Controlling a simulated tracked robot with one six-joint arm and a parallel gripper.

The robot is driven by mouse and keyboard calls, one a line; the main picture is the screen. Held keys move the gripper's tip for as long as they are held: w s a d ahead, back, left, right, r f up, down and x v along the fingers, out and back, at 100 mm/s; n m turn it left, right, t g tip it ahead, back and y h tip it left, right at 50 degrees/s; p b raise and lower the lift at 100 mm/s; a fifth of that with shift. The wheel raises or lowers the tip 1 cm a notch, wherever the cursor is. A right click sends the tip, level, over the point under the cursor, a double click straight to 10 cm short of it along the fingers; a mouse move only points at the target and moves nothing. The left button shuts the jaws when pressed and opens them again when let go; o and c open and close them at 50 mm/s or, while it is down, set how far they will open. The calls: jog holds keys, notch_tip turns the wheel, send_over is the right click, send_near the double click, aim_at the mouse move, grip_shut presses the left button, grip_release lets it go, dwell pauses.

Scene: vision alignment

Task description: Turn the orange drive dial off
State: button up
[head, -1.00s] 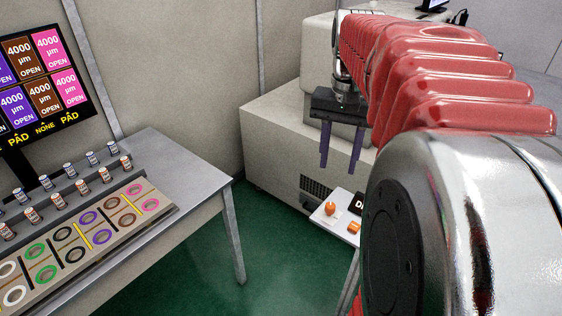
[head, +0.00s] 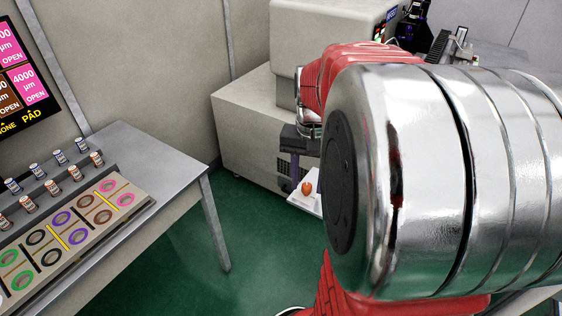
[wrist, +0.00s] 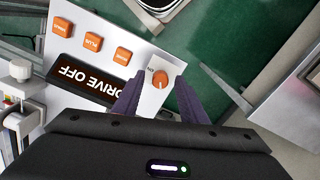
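The orange drive dial (wrist: 160,79) is a round knob on a white panel (wrist: 75,88), with a slim pointer mark on it. It also shows in the head view (head: 306,188), low beside my arm. My gripper (wrist: 159,76) is open, with its two dark purple fingers apart and the dial between their tips in the wrist view. I cannot tell whether the fingers touch the dial. A dark display (wrist: 82,81) beside the dial reads "DRIVE OFF" upside down. In the head view my arm hides most of the panel and gripper.
Several square orange buttons (wrist: 93,41) sit on the panel. A grey table (head: 180,180) with vials and coloured rings stands at the left. A large beige machine (head: 245,125) stands behind the panel. Green floor (head: 255,235) lies open between table and panel.

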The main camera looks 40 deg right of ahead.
jog(key=shift+f, duration=0.15)
grip_shut()
dwell(0.4)
